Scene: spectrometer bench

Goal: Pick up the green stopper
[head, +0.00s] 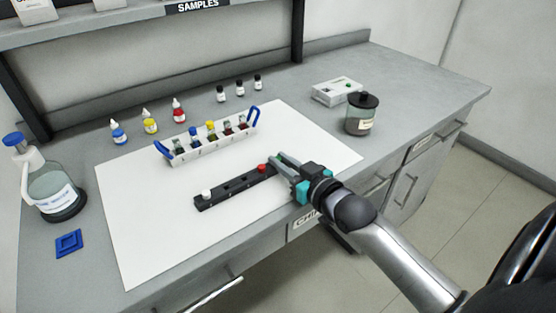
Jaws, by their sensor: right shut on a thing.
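The black stopper holder (232,189) lies on the white mat, with a white stopper (206,194) near its left end and a red stopper (262,168) near its right end. My right gripper (277,161) is at the holder's right end, just beside the red stopper. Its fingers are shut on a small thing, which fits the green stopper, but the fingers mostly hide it. I cannot tell whether it is clear of the holder. My left gripper is not in view.
A white rack (207,143) of coloured-capped vials with blue handles stands behind the holder. A dark-lidded jar (361,117) and a white box (337,92) are at right. A wash bottle (52,188) and blue square (69,243) are at left. The mat's front is clear.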

